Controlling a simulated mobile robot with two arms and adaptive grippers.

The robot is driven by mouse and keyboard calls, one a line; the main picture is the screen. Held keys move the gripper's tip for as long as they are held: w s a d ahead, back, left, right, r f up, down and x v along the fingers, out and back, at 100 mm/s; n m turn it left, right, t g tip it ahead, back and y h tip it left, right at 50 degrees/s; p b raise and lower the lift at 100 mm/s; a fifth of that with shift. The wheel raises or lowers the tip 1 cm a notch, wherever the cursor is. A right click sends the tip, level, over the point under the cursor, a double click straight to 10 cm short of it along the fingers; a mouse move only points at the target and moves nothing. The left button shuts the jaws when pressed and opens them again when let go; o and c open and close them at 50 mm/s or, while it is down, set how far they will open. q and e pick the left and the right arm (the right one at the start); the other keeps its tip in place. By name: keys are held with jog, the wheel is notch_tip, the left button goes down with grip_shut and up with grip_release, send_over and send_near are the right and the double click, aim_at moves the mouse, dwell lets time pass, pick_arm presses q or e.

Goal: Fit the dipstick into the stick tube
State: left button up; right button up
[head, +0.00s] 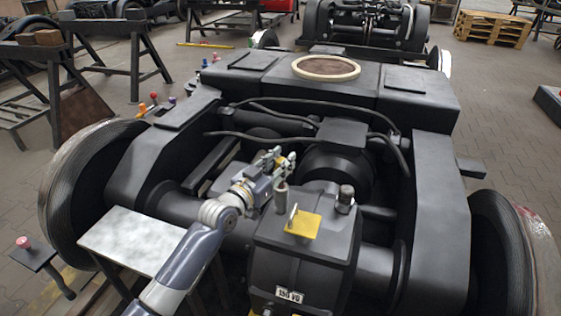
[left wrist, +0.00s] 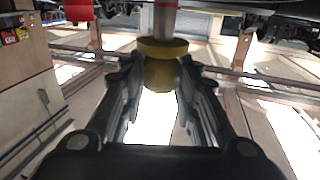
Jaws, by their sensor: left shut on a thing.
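My left gripper (head: 284,160) is above the dark gearbox (head: 305,255) in the middle of the bogie. In the left wrist view my left gripper (left wrist: 162,85) is shut on a yellow knob with a wider yellow collar, which I take for the dipstick (left wrist: 160,72). A grey stem with a reddish band runs from the collar out of the top of that view. A short grey upright tube (head: 281,196), likely the stick tube, stands on the gearbox just below the gripper in the head view. Whether stem and tube touch is unclear. My right gripper is not in view.
A yellow plate (head: 304,224) with a pale upright piece and a dark capped post (head: 345,199) sit on the gearbox top. Dark hoses (head: 310,104) arch behind the gripper. A pale flat plate (head: 132,240) lies left of my arm. Large wheels flank the frame.

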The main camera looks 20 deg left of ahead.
pick_arm(q)
jog(key=shift+f+b, duration=0.85)
jog(key=shift+f, duration=0.45)
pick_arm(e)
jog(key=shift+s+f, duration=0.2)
pick_arm(q)
jog(key=shift+f, duration=0.1)
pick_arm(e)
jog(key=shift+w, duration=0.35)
pick_arm(q)
jog(key=shift+f, duration=0.1)
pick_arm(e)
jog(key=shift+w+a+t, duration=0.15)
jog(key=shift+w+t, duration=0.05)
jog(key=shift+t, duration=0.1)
pick_arm(q)
jog(key=shift+f+b, duration=0.25)
jog(key=shift+b, duration=0.05)
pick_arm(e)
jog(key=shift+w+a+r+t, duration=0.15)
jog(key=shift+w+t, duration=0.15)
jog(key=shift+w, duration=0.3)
pick_arm(q)
jog(key=shift+f, duration=0.45)
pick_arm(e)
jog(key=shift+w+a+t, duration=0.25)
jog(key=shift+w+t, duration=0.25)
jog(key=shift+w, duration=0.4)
